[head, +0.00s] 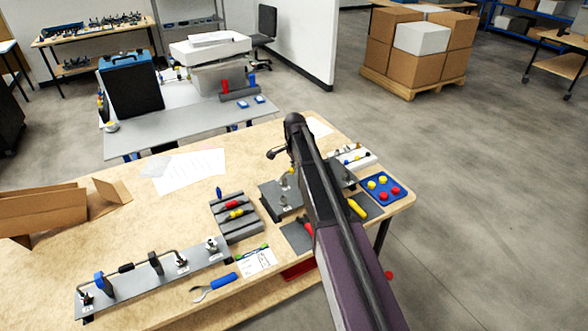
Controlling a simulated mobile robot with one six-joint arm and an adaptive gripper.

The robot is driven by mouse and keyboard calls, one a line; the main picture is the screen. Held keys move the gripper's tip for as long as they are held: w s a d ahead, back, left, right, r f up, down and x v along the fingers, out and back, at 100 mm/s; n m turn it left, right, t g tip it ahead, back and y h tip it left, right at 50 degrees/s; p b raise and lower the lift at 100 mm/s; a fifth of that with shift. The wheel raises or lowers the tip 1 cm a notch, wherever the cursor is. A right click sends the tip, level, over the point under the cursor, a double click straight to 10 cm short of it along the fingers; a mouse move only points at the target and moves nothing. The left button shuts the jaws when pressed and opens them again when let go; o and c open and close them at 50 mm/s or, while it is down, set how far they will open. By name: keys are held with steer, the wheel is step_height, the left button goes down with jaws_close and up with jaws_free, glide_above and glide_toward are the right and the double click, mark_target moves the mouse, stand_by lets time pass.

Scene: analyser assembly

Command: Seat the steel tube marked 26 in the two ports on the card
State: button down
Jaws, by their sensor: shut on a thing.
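My arm reaches in from the lower right and hides most of what is under it. My gripper is hidden behind it. A small dark hooked piece (277,153) sticks out left of the arm's far end; I cannot tell whether it is part of my wrist or a held tube. A grey plate with upright metal fittings (270,206) lies partly under the arm; I cannot tell whether it is the card. A bent dark tube (136,265) sits in the fittings of a long grey strip (140,282) at the front left. No mark 26 is legible.
A grey tray with coloured pieces (243,231), a blue-handled wrench (215,287) and a white label sheet (258,263) lie left of my arm. A blue tray with red and yellow caps (397,193) is at the right. An open cardboard box (45,212) stands far left.

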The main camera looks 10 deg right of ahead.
steer(key=shift+f, duration=0.2)
steer(key=shift+f+b, duration=2.45)
steer(key=shift+b, duration=0.2)
steer(key=shift+f+b, duration=1.25)
steer(key=shift+c, duration=2.4)
jaws_free()
steer(key=shift+w+r, duration=0.1)
